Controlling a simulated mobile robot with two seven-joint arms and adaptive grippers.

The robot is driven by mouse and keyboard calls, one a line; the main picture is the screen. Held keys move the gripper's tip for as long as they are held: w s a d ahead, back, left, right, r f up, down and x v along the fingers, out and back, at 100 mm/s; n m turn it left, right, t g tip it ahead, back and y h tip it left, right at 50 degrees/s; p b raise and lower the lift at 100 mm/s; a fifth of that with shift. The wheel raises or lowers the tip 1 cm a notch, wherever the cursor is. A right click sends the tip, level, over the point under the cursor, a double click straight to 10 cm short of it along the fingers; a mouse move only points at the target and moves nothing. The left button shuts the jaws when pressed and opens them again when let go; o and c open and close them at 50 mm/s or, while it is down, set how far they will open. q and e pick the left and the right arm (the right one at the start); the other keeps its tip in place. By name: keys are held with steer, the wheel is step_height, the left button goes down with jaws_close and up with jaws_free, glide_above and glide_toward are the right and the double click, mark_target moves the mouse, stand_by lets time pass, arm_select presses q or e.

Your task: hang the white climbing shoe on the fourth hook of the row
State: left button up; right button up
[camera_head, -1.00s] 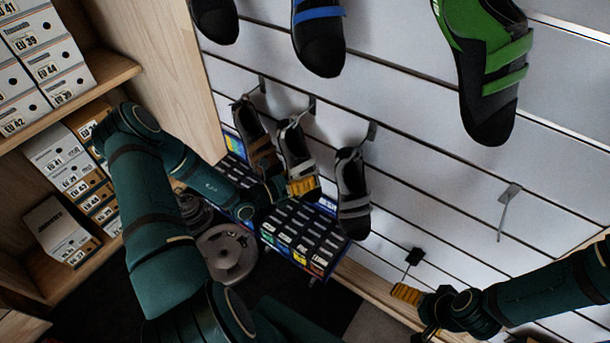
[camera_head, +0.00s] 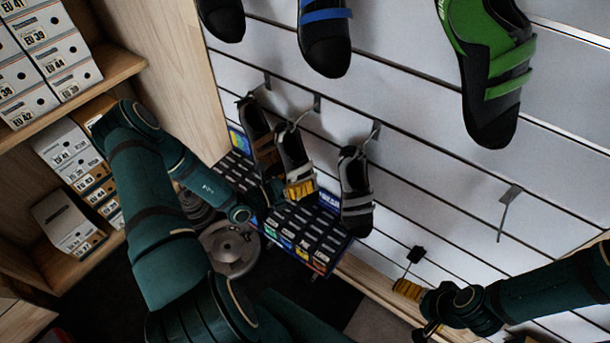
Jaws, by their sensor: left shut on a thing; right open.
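The white climbing shoe (camera_head: 290,152), dark with pale straps, is the middle of three lower shoes, toe down, just below the second hook (camera_head: 315,106). I cannot tell whether its loop is still on that hook. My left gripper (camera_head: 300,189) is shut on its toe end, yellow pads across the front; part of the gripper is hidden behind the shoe. The fourth hook (camera_head: 509,197), far to the right in the row, is empty. My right gripper (camera_head: 410,273) is open and empty, low in front of the wall, below and left of the fourth hook.
A brown-strapped shoe (camera_head: 259,136) hangs close on the left, and a grey-strapped shoe (camera_head: 356,195) close on the right. A green shoe (camera_head: 484,65) hangs above. A display of small boxes (camera_head: 310,232) stands beneath. The wall around the fourth hook is clear.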

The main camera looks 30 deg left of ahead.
arm_select(q)
steer(key=shift+s, duration=0.35)
steer(key=shift+s, duration=0.1)
steer(key=shift+s+a+p, duration=0.15)
steer(key=shift+s+p, duration=0.5)
steer(key=shift+s, duration=0.95)
steer(key=s+r+p, duration=0.1)
steer(key=s+p, duration=0.1)
steer(key=s, duration=0.7)
steer(key=shift+a, duration=0.35)
